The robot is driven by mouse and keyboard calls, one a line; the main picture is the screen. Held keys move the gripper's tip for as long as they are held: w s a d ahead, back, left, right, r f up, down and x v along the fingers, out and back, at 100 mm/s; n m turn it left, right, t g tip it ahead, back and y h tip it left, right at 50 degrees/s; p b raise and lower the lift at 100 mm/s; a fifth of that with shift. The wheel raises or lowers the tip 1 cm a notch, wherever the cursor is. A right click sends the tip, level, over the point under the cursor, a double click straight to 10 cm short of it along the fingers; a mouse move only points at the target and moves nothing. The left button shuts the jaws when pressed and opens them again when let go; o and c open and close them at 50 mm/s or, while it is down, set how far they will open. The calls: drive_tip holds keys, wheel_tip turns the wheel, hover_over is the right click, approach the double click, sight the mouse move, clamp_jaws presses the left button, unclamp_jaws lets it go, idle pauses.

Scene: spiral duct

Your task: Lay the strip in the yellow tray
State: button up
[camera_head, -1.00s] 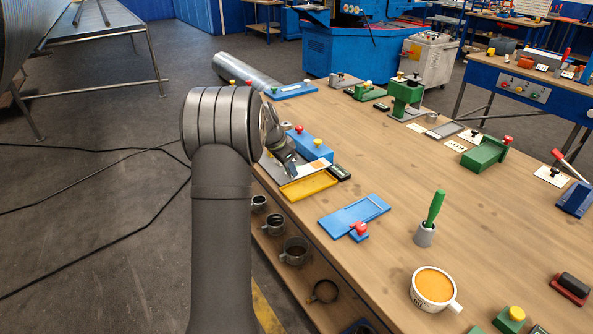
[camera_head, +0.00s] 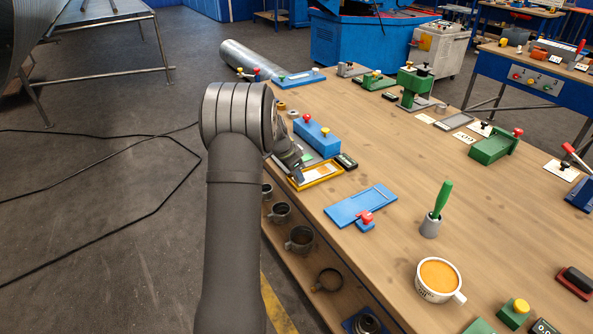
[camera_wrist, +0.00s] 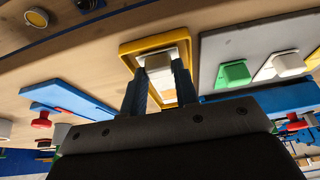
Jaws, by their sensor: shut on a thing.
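My gripper (camera_head: 298,172) is low over the yellow tray (camera_head: 325,180) near the left edge of the bench. The strip appears within the tray's outline. I cannot tell whether it rests on the tray floor or hangs just above. My arm and fingers hide part of the tray in the head view.
A grey plate (camera_wrist: 215,50) with a green block (camera_wrist: 233,74) and white blocks lies right beside the tray in the wrist view.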

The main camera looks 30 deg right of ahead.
drive_tip(key=o, duration=1.5)
drive_tip(key=shift+r, duration=0.1)
drive_tip(key=shift+r, duration=3.4)
wheel_tip(320, 180, down, 7)
drive_tip(key=shift+r, duration=0.2)
